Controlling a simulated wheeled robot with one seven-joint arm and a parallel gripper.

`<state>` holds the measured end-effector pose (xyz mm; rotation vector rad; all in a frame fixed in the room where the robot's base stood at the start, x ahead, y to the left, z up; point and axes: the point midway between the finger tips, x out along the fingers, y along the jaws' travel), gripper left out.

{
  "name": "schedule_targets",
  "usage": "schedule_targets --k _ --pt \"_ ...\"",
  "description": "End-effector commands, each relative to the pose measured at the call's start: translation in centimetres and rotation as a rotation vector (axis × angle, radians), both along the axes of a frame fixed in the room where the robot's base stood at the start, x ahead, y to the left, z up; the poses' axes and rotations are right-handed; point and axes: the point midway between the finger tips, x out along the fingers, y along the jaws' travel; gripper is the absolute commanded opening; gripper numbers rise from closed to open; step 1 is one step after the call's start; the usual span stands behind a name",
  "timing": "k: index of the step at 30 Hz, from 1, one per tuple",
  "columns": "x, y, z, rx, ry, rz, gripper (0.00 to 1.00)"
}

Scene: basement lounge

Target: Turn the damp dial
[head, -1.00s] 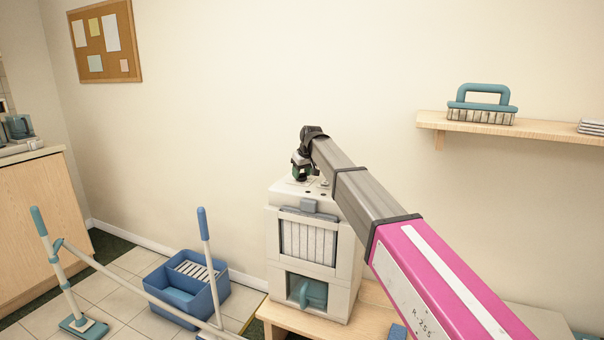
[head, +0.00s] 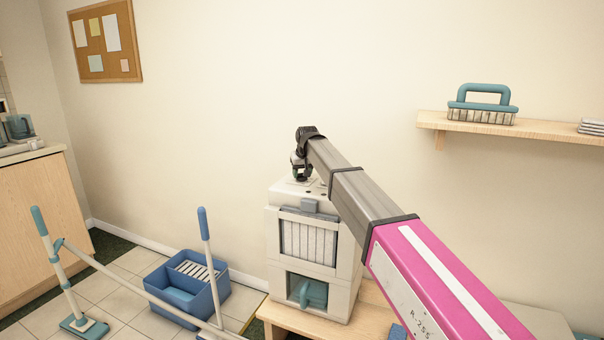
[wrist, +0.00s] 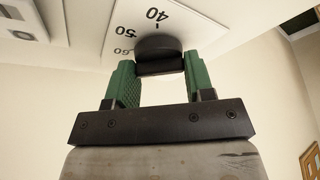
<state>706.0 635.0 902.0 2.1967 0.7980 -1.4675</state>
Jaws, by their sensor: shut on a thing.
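The damp dial (wrist: 158,52) is a dark round knob on a white plate (wrist: 108,22) marked 40, 50 and 60 in the wrist view. My gripper (wrist: 158,68) has its two green fingers on either side of the knob and is shut on it. In the head view my gripper (head: 300,175) is at the top of the white machine (head: 335,265), pointing down. The dial is hidden there by my gripper and wrist. The knob's pointer mark cannot be made out.
The machine stands on a light wooden table (head: 365,325) against the wall. A blue mop bucket (head: 185,295) and mop handles are on the floor at left. A shelf (head: 480,127) with a teal brush (head: 482,105) is at right. The wall above the machine is clear.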

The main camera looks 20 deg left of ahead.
Motion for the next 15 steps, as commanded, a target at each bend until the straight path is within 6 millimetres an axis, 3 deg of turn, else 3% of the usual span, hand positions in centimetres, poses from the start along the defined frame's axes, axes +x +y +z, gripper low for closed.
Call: schedule_targets --k 1,3,15 --pt "-0.02 -0.03 0.02 -0.002 0.0 0.001 0.52" --pt "-0.02 -0.03 0.02 -0.001 0.001 0.001 0.74" --pt "-0.22 -0.18 0.66 0.0 -0.001 0.001 0.74"
